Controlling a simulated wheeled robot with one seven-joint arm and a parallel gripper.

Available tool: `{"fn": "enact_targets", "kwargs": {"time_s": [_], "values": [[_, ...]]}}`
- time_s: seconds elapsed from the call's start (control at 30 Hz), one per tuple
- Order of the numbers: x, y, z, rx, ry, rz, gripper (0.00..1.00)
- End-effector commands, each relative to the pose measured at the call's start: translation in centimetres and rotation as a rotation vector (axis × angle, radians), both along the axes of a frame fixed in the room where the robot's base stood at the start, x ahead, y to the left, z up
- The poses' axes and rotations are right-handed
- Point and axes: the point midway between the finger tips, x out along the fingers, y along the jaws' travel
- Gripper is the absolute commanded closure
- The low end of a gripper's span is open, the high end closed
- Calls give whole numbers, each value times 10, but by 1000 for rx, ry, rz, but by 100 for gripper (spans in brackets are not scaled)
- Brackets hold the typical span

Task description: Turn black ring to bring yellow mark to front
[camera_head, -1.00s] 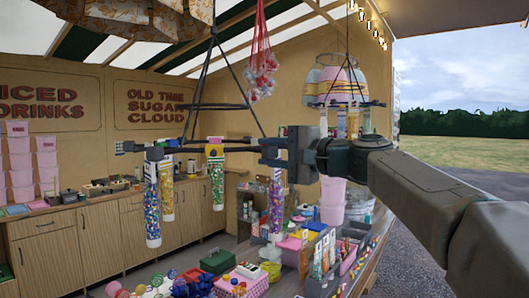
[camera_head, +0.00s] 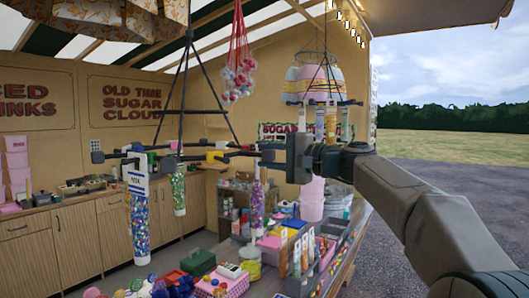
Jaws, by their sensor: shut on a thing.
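The black ring (camera_head: 211,145) hangs level from black straps, with sweet tubes below it. A blue multicoloured tube (camera_head: 139,222) with a white label hangs at its left. A green tube (camera_head: 179,190) hangs near its middle, and another tube (camera_head: 257,208) hangs by my gripper. A yellow patch (camera_head: 217,157) shows by the ring, right of the green tube. I cannot tell whether it is the ring's mark. My gripper (camera_head: 270,152) reaches in from the right and is shut at the ring's right side. The fingers hide the exact part held.
A second hanging rack (camera_head: 325,103) with tubes is behind, above my arm. Red netting with balls (camera_head: 236,80) hangs above the ring. A counter with sweet boxes and a grey divided tray (camera_head: 300,278) lies below. Wooden cupboards (camera_head: 75,235) line the back left.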

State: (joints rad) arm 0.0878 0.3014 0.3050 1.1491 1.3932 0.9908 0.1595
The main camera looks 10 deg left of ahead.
Motion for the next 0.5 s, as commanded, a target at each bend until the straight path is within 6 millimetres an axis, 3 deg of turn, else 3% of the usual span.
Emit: {"fn": "enact_targets", "kwargs": {"time_s": [0.2,0.5], "values": [[22,-6,3,-1,1,-1,80],[34,-9,1,-1,0,-1,80]]}}
